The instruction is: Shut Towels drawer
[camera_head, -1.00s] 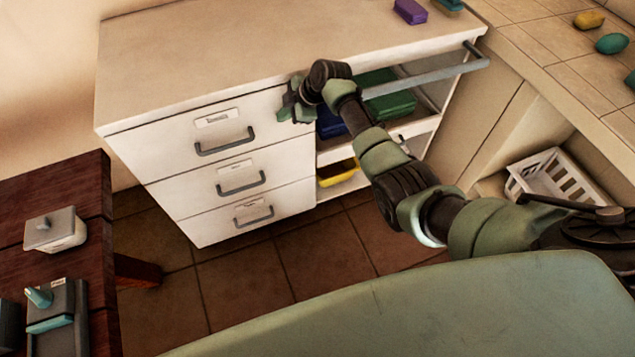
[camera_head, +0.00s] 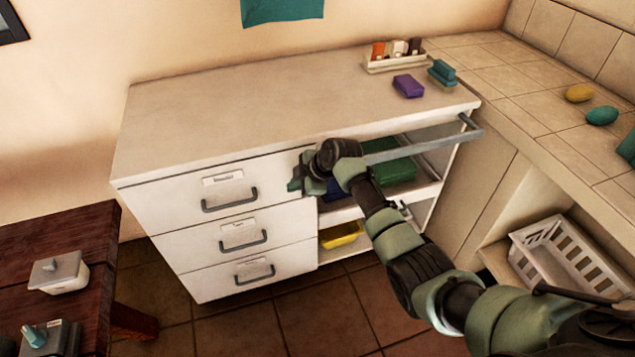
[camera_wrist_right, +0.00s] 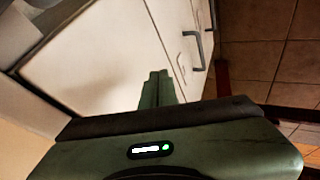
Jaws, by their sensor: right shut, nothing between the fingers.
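A white cabinet (camera_head: 290,115) has a stack of three drawers on its left, each with a grey bar handle and a small label too blurred to read, so I cannot tell which one is Towels. The top drawer (camera_head: 180,195), middle drawer (camera_head: 195,246) and bottom drawer (camera_head: 215,283) all look flush with the cabinet front. My right gripper (camera_head: 296,184) is shut and empty at the right end of the top drawer front; contact is unclear. In the right wrist view the closed fingers (camera_wrist_right: 157,88) lie against a white surface, with handles beyond. My left gripper is out of view.
Open shelves right of the drawers hold a green item (camera_head: 395,172) and a yellow item (camera_head: 341,235); a grey rail (camera_head: 425,143) crosses above them. A white basket (camera_head: 560,260) stands at right. A dark wooden table (camera_head: 95,235) is at left. Tiled floor lies between.

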